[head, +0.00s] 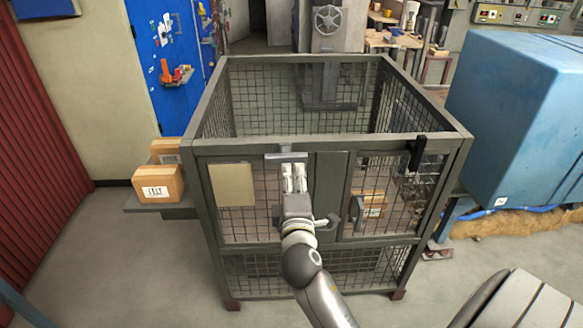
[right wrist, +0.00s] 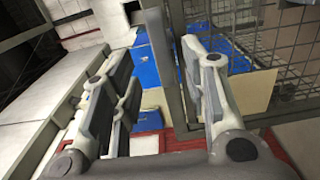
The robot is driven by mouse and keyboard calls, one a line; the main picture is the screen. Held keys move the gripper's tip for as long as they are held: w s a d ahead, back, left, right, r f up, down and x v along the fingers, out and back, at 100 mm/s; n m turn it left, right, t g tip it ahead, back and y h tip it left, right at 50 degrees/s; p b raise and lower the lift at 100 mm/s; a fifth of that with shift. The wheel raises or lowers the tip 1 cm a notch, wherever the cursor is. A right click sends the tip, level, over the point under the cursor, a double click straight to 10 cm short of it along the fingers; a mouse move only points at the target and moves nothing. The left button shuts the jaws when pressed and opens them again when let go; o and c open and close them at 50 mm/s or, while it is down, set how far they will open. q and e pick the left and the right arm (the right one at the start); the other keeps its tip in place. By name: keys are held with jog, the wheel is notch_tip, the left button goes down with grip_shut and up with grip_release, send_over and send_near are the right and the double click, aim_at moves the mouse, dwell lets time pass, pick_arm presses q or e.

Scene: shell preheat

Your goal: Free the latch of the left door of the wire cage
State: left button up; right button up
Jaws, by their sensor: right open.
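The wire cage (head: 222,215) stands in the middle of the head view, with its left door (head: 210,200) at the front, left of the centre post. The door carries a beige plate (head: 233,185), which also shows in the right wrist view (right wrist: 250,92). In the right wrist view a grey bar (right wrist: 160,58), apparently the latch, reaches between the open fingers (right wrist: 160,95); contact cannot be told. My left gripper is not in view.
A black latch (head: 417,153) sits on the right door. Cardboard boxes (head: 158,184) stand on a ledge left of the cage. A large blue box (head: 515,120) stands close on the right. The floor in front of the cage is clear at left.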

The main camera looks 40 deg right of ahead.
jog(key=shift+v, duration=1.4)
jog(key=w+a+f+g+y+p, duration=0.1)
jog(key=a+f+y, duration=0.2)
jog(key=f, duration=0.7)
jog(key=w+a+f+g+y, duration=0.1)
jog(key=a+f+y, duration=0.15)
jog(key=f, duration=0.75)
jog(key=s+a+f+m+g+y+p, duration=0.15)
jog(key=s+f, duration=0.25)
jog(key=f, duration=0.5)
jog(key=s+a+f+g+y+b, duration=0.1)
jog(key=s+a+f+g, duration=0.2)
jog(key=f, duration=0.5)
jog(key=s+a+f+m+g+y+p, duration=0.1)
jog(key=s+f+m+g, duration=0.2)
jog(key=s+f, duration=1.1)
jog(key=s+d+f+m+g, duration=0.1)
jog(key=s+f, duration=0.3)
jog(key=s, duration=0.7)
jog(key=s+d+f+m+g+p, duration=0.1)
jog(key=s+f+m+g, duration=0.2)
jog(key=s, duration=0.9)
jog(key=shift+f+g+y, duration=0.3)
jog(key=shift+f+g, duration=0.05)
jog(key=shift+f, duration=0.35)
